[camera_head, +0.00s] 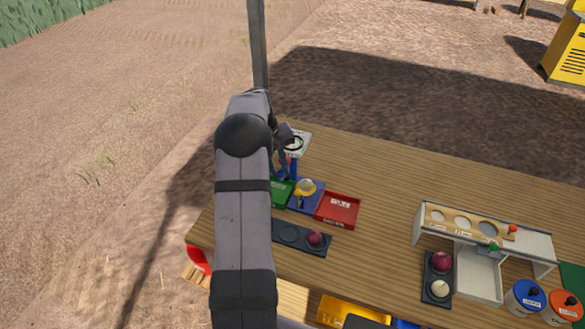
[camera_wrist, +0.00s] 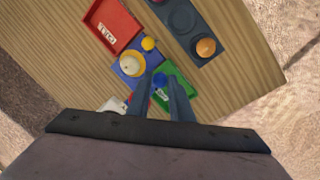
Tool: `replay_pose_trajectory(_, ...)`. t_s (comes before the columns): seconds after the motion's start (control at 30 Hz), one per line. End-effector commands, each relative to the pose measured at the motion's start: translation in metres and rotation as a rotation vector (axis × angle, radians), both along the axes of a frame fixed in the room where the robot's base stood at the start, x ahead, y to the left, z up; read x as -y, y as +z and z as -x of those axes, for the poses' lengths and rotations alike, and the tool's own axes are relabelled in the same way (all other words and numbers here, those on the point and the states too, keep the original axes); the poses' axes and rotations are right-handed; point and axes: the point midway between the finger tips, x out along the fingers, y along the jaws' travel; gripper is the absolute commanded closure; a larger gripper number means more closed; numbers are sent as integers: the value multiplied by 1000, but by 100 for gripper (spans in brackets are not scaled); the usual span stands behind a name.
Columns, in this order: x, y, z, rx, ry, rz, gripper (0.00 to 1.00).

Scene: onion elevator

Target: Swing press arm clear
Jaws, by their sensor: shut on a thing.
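My gripper (camera_head: 284,170) is at the far left part of the table, partly hidden by my own arm. A blue upright part (camera_head: 293,168) stands beside the fingers. A white plate with a dark ring (camera_head: 296,143) is just behind. A blue tray (camera_head: 318,198) holds a pale yellow onion (camera_head: 306,186); it also shows in the wrist view (camera_wrist: 131,63). A green tray (camera_head: 279,192) lies under the fingers. The press arm's full shape is hidden.
A red tray (camera_head: 338,210) lies right of the blue tray. A sizing stand (camera_head: 480,235), another dark tray with two onions (camera_head: 438,278) and lidded tubs (camera_head: 526,297) are at right. The table's back middle is clear.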

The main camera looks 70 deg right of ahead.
Motion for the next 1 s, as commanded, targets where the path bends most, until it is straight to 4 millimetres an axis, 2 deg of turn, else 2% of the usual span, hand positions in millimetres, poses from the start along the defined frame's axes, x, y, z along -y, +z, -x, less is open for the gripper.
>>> replay_pose_trajectory(0.03, 1, 3, -10, 1, -41, 4, 100)
replay_pose_trajectory(0.23, 3, 3, -30, 2, -185, 6, 100)
replay_pose_trajectory(1.0, 17, 4, -70, 2, -458, 11, 100)
